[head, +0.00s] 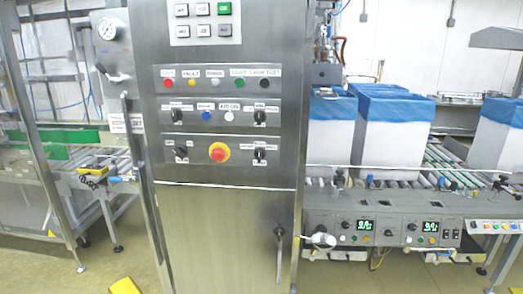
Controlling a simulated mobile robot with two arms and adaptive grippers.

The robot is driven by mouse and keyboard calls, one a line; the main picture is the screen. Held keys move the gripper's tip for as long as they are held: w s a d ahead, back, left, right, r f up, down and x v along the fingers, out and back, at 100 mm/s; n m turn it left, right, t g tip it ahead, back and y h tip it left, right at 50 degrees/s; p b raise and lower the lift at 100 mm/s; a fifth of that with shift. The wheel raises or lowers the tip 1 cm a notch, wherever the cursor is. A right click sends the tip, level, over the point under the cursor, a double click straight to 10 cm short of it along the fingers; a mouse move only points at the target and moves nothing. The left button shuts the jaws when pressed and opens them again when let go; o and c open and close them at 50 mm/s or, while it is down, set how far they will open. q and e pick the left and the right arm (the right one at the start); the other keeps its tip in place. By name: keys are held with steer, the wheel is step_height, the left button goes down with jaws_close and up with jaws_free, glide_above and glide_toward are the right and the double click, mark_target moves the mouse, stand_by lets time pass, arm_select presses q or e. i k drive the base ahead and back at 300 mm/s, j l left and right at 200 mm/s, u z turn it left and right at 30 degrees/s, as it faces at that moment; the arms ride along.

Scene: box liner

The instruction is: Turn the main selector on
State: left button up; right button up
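A tall steel control cabinet (225,240) stands upright in the middle of the head view. Its face carries black rotary selectors: upper left (178,115), upper right (260,117), lower left (182,152) and lower right (259,154). The small labels above them are too blurred to read, so I cannot tell which is the main selector or its setting. A red mushroom button on a yellow ring (218,152) sits between the lower two. Neither of my grippers shows in the head view.
Above are a row of small lights (215,82) and a keypad (203,22). A dark lever handle (280,252) stands out low on the cabinet. A roller conveyor with blue-lined boxes (391,130) is on the right. A gauge (108,29) and another conveyor (100,165) are on the left.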

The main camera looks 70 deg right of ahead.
mark_target(181, 151)
steer(key=z, duration=2)
